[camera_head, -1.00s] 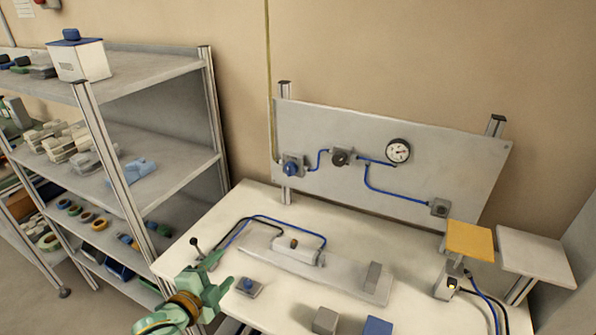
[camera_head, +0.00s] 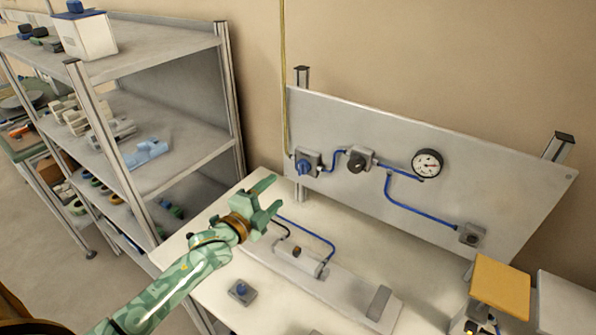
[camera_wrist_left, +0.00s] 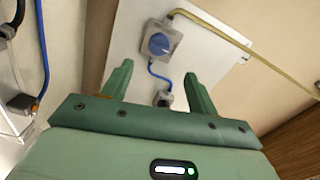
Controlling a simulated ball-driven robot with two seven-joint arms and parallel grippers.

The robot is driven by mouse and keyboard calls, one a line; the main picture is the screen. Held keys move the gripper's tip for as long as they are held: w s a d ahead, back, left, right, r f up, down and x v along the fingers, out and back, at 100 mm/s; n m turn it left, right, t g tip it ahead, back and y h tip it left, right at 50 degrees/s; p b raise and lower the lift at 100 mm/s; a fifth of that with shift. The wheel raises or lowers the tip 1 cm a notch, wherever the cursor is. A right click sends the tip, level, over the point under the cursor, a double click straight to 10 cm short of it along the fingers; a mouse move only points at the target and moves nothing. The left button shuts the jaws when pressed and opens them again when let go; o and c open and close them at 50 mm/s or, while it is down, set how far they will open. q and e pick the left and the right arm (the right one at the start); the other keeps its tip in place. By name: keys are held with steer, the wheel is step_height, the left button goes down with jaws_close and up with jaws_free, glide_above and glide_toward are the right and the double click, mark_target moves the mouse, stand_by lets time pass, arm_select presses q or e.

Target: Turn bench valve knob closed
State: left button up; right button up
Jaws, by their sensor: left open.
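The blue valve knob (camera_head: 305,168) sits on a grey block at the left end of the upright grey panel (camera_head: 500,170). In the left wrist view the blue knob (camera_wrist_left: 158,44) shows ahead, beyond the fingers and a little above the gap between them. My left gripper (camera_head: 277,196) is open and empty, below and left of the knob, apart from it. It also shows in the left wrist view (camera_wrist_left: 157,85). My right gripper is not in view.
A dark knob (camera_head: 357,162) and a pressure gauge (camera_head: 427,164) sit on the panel to the right, joined by blue tubing. A cylinder rig (camera_head: 300,258) lies on the bench below. A shelf rack (camera_head: 180,130) stands at the left. Space before the valve knob looks clear.

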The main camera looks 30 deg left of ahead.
mark_target(298, 171)
arm_select(q)
steer(key=w, duration=0.3)
steer(key=w+d, duration=0.1)
steer(key=w, duration=0.3)
steer(key=w+b, duration=0.1)
steer(key=w, duration=0.3)
steer(key=shift+d+f, duration=0.1)
steer(key=shift+d, duration=0.15)
steer(key=shift+s, duration=0.1)
steer(key=c, duration=1)
